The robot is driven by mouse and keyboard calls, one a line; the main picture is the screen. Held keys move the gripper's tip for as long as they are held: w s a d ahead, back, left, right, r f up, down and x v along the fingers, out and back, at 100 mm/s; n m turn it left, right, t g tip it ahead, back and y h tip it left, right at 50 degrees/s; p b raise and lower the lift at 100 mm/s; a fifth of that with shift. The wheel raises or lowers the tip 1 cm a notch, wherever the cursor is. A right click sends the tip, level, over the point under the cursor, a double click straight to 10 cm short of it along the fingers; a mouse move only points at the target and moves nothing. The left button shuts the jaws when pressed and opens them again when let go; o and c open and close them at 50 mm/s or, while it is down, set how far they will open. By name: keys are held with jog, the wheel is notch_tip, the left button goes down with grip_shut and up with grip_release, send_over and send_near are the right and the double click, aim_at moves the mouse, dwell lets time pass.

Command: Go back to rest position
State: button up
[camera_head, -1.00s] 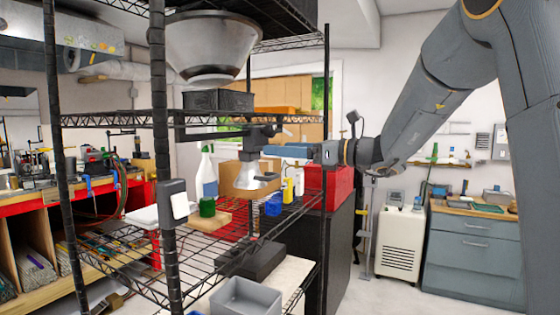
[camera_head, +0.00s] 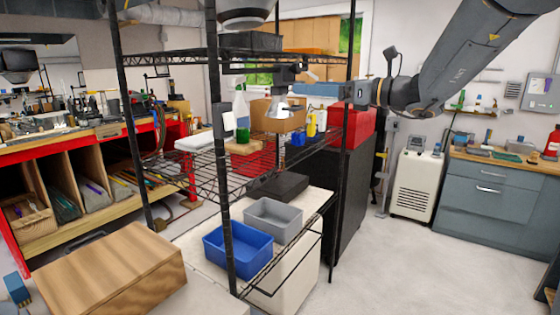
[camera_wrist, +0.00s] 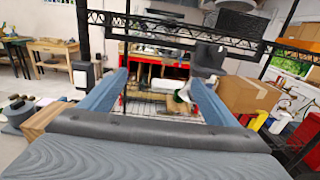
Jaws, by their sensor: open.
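My gripper (camera_head: 348,91) is at the end of my arm, which reaches in from the upper right in the head view. It is level with the upper part of the wire shelf rack (camera_head: 214,120), beside its right post. In the wrist view my gripper (camera_wrist: 158,85) shows two blue-grey fingers spread wide apart with nothing held between them. The rack and a red-fronted bench lie beyond the fingers. I cannot make out any glass rods.
A spray bottle (camera_head: 242,115), a wooden block (camera_head: 244,147) and a cardboard box (camera_head: 270,117) are on the rack. Blue bin (camera_head: 237,250) and grey bin (camera_head: 273,219) stand low in front. A wooden box (camera_head: 108,262) is at lower left. The floor (camera_head: 400,265) at right is clear.

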jog(key=s+f+n+g+h, duration=0.2)
jog(key=s+f+n, duration=0.15)
jog(key=f, duration=0.45)
jog(key=s+a+f+n+g+h, duration=0.1)
jog(key=s+f+n+g+h, duration=0.1)
jog(key=s+f, duration=0.4)
jog(key=s+f+n+g+h, duration=0.2)
jog(key=s+f, duration=0.2)
jog(key=f, duration=0.5)
jog(key=s+d+f+n+g+h, duration=0.1)
jog(key=s+d+f+n+h, duration=0.3)
jog(key=s+f+n, duration=0.4)
jog(key=s+d+f+n+g+h, duration=0.1)
jog(key=s+d+f+n+h, duration=0.4)
jog(key=s+d+f+n, duration=0.2)
jog(key=shift+s+f+n+g, duration=0.3)
jog(key=shift+s+f+n, duration=0.05)
jog(key=shift+s+n, duration=0.75)
jog(key=shift+d, duration=0.1)
